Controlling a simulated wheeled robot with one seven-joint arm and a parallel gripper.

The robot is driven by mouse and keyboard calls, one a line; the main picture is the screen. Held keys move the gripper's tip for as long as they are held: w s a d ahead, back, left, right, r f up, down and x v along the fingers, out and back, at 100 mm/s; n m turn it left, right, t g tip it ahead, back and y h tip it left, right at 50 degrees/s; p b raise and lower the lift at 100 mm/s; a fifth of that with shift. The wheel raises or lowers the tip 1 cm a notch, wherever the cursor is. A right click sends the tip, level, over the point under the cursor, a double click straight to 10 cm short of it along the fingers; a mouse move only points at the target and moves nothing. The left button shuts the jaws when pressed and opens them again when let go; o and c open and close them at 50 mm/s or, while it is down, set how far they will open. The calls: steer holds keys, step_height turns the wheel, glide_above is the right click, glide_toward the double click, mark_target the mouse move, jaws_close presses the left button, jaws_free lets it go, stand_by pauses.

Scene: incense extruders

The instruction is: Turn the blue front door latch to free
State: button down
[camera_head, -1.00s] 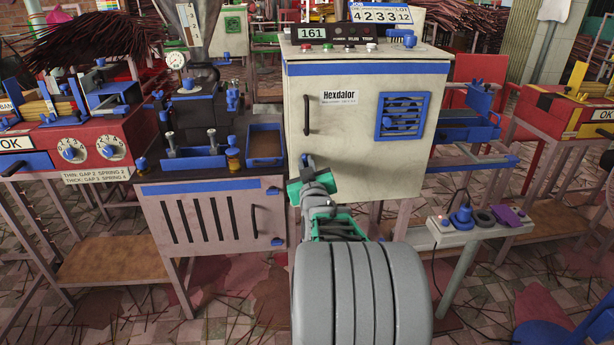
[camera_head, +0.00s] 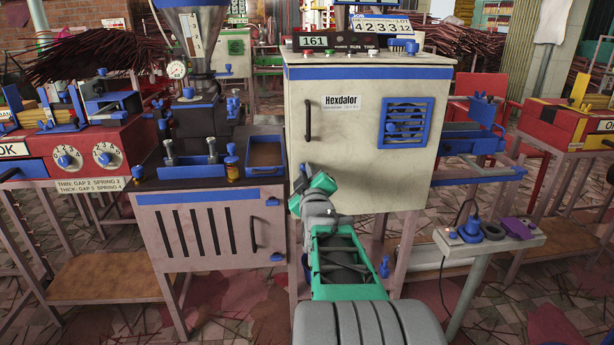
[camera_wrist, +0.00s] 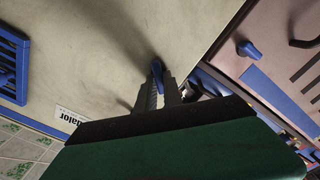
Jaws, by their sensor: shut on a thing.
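The pale cabinet door (camera_head: 365,150) marked Hexdalor is closed, with a dark handle (camera_head: 308,118) at its left. The blue front door latch (camera_head: 304,169) is at the door's lower left corner, largely hidden by my gripper (camera_head: 306,178). In the wrist view the blue latch (camera_wrist: 157,68) shows between the two dark fingers of my gripper (camera_wrist: 159,85), close to the door face. My gripper is shut on it. The latch's exact turn angle is hard to tell because the fingers cover much of it.
A lower cabinet (camera_head: 205,235) with a slotted front and its own blue latches stands just left. A blue tray (camera_head: 265,153) lies on its top. A small shelf (camera_head: 490,238) with a blue knob is at the right. A blue vent (camera_head: 405,122) is on the door.

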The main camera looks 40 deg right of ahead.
steer(key=c, duration=1.5)
jaws_free()
steer(key=p+v, duration=0.2)
steer(key=v, duration=0.6)
steer(key=shift+w, duration=0.1)
